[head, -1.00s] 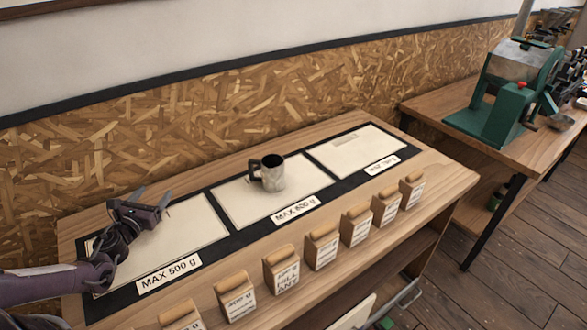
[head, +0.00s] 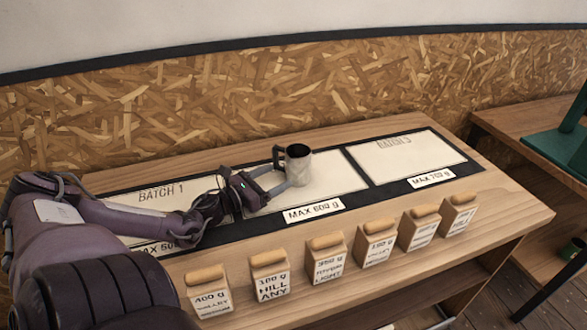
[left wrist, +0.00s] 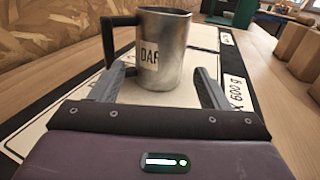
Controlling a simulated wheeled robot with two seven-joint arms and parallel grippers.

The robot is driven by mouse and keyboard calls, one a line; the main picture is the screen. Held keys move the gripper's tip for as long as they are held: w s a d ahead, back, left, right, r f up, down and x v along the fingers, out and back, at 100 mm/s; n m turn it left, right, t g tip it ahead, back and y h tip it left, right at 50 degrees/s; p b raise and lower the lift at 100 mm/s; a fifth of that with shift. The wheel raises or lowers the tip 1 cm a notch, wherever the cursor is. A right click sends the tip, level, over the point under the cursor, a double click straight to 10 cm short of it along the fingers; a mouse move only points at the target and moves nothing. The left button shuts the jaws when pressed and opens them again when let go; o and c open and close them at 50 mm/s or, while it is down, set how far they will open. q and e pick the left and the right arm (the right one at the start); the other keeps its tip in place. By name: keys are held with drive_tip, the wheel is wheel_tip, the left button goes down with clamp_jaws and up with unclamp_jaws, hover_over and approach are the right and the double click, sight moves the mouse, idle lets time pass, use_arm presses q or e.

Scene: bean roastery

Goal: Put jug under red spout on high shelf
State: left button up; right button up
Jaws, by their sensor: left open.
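The jug (head: 298,166) is a metal cup with a dark handle, standing upright on the middle panel of the table. In the left wrist view the jug (left wrist: 164,50) shows a label reading "DAR" or similar, with its handle to the left. My left gripper (head: 279,184) is open, low over the table, with its fingers pointing at the jug. In the left wrist view its fingers (left wrist: 160,88) stand on either side of the jug's near lower part; I cannot tell whether they touch it. No red spout or high shelf is in view. My right gripper is not in view.
Several wooden weight blocks (head: 325,260) with labels stand along the table's front edge. The right panel (head: 408,160) of the table is bare. A green machine (head: 560,143) is partly in view on another table at the right.

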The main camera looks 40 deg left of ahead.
sight(288, 171)
use_arm(q)
drive_tip(key=shift+w+d+f, duration=0.1)
drive_tip(key=shift+w, duration=0.5)
drive_tip(key=shift+w+d, duration=0.15)
drive_tip(key=shift+w, duration=0.6)
drive_tip(key=shift+w+b, duration=0.25)
drive_tip(key=shift+b, duration=0.05)
drive_tip(key=shift+w+d+b, duration=0.2)
drive_tip(key=shift+w+b, duration=0.05)
drive_tip(key=shift+w, duration=0.85)
drive_tip(key=shift+w+d+b, duration=0.15)
drive_tip(key=shift+w+b, duration=0.1)
drive_tip(key=shift+w, duration=0.8)
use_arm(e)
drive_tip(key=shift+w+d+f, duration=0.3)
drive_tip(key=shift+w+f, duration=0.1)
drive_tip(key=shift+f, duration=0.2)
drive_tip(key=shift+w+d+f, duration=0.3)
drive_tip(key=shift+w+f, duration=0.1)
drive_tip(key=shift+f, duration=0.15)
use_arm(q)
drive_tip(key=shift+c, duration=0.4)
drive_tip(key=c, duration=0.8)
drive_tip(key=shift+o, duration=0.2)
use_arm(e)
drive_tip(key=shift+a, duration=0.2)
